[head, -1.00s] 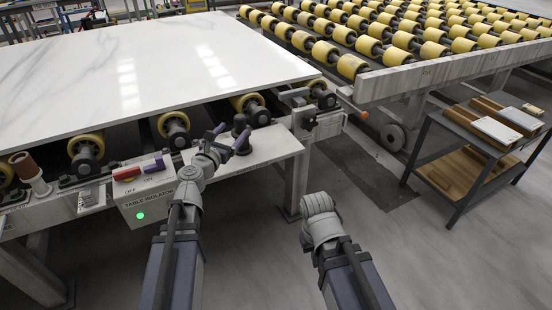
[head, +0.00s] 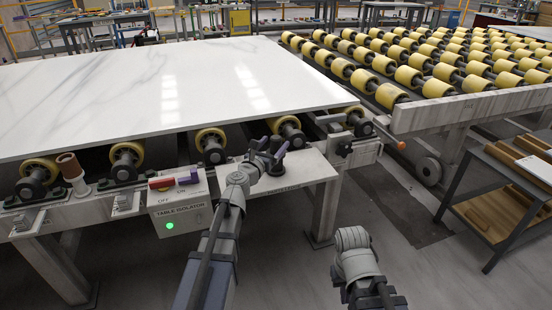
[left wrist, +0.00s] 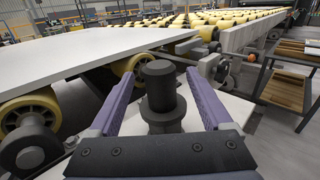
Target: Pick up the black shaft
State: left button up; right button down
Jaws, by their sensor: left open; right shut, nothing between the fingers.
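The black shaft (left wrist: 160,84) stands upright on a wider dark flange, on the pale ledge beside the slab table. In the left wrist view it shows between the two purple fingers of my left gripper (left wrist: 158,76), with a gap on each side. In the head view the left gripper (head: 269,149) is at the shaft (head: 276,166), which its fingers partly cover. My left gripper is open and not closed on it. My right arm hangs in the lower right of the head view, over the floor; its fingers are hidden.
A white stone slab (head: 170,90) lies on yellow rollers close behind the shaft. A table isolator box (head: 180,206) with a green light is to the left. A roller conveyor (head: 430,75) stands at the back right. A small cart (head: 500,195) stands at the right; floor between is clear.

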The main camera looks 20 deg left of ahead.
pick_arm(q)
jog(key=shift+w+d, duration=0.15)
jog(key=shift+w, duration=0.95)
jog(key=shift+s, duration=0.1)
grip_shut()
dwell(0.4)
